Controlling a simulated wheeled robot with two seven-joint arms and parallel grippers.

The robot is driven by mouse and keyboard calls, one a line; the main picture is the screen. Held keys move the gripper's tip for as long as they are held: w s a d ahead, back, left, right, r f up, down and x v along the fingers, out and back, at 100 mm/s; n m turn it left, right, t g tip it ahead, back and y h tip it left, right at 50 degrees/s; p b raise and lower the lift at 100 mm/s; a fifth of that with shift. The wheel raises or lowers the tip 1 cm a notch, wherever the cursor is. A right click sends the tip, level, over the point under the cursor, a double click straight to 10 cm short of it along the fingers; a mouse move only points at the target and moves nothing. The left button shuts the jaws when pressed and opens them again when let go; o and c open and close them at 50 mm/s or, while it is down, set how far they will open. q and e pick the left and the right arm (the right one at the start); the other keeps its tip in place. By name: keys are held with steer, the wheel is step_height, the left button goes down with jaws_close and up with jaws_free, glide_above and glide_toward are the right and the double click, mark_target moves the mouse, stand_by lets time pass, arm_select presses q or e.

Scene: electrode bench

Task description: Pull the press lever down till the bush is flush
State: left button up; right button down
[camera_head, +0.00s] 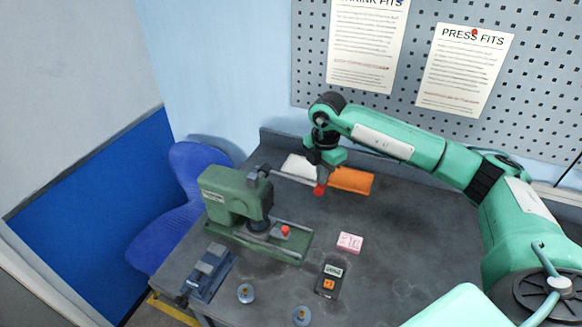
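The green press (226,196) stands on the grey bench, left of centre. Its lever (290,178) runs out to the right from the pivot at the head, sloping slightly down to a red knob (320,189). My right gripper (321,183) comes down from above at the knob; its fingers show as one narrow block and look shut on the lever's knob end. The dark ram (259,225) reaches down to the press base (292,249). The bush is too small and hidden to tell how deep it sits. My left gripper is out of view.
An orange bin (351,180) and a white one (298,167) lie behind the lever. A pink block (350,242), a dark meter (329,282), a blue-grey vise (208,272) and small round parts (246,293) lie in front. A blue chair (185,215) is at left.

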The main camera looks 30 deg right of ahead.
mark_target(317, 191)
steer(key=shift+f, duration=0.25)
steer(key=shift+a+f+b, duration=0.1)
steer(key=shift+f+b, duration=1)
steer(key=shift+f, duration=0.25)
steer(key=shift+w+f, duration=0.1)
steer(key=shift+f, duration=0.05)
steer(key=shift+w+a+f+b, duration=0.15)
steer(key=shift+f+b, duration=0.4)
steer(key=shift+f, duration=0.15)
steer(key=shift+w+a+f+b, duration=0.1)
steer(key=shift+a+f+b, duration=0.05)
steer(key=shift+f+b, duration=0.45)
steer(key=shift+f, duration=0.15)
